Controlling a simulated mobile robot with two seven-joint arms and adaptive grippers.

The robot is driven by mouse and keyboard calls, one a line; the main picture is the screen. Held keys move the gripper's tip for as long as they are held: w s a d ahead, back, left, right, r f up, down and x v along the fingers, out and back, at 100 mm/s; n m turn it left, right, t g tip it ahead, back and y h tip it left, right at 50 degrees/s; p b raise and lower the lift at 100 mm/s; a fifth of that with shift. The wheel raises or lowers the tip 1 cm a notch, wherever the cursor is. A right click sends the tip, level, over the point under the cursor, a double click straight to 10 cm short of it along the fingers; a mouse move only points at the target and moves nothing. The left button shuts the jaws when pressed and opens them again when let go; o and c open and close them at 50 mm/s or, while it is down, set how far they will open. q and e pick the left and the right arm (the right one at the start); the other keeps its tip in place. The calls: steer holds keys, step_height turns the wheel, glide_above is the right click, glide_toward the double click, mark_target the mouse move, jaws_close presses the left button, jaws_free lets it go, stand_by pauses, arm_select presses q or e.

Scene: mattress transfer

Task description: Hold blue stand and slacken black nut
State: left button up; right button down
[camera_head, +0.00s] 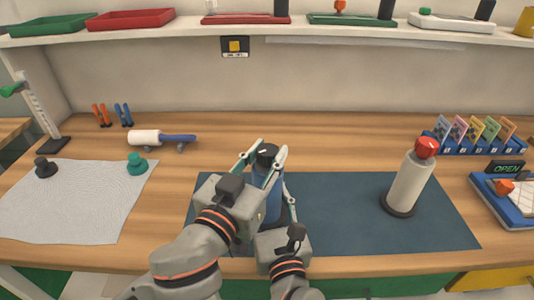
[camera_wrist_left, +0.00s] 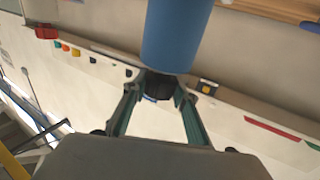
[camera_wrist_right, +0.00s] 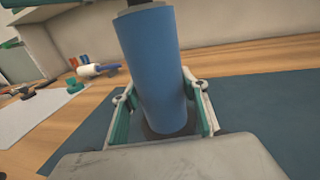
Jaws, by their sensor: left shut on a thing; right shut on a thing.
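The blue stand (camera_head: 271,192) is an upright cylinder on the dark blue mat (camera_head: 330,215), with the black nut (camera_head: 267,151) at its top. My left gripper (camera_head: 264,155) is shut on the nut from the front left. The left wrist view shows the nut (camera_wrist_left: 158,88) between its fingers, against the end of the blue cylinder (camera_wrist_left: 175,35). My right gripper (camera_wrist_right: 160,100) is shut on the lower part of the blue stand (camera_wrist_right: 152,70), above its dark base. In the head view the arms hide much of the stand.
A white bottle with a red top (camera_head: 408,180) stands on the mat to the right. A grey textured sheet (camera_head: 75,205) with a black knob (camera_head: 45,167) and a green knob (camera_head: 137,163) lies left. A white-and-blue roller (camera_head: 160,138) lies behind. A shelf with trays (camera_head: 130,20) runs above.

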mark_target(266, 150)
arm_select(q)
steer(key=shift+r+y, duration=0.2)
steer(key=shift+y, duration=0.1)
steer(key=o, duration=1.1)
steer(key=shift+a+f, duration=0.1)
step_height(266, 150, up, 10)
steer(key=shift+r, duration=0.1)
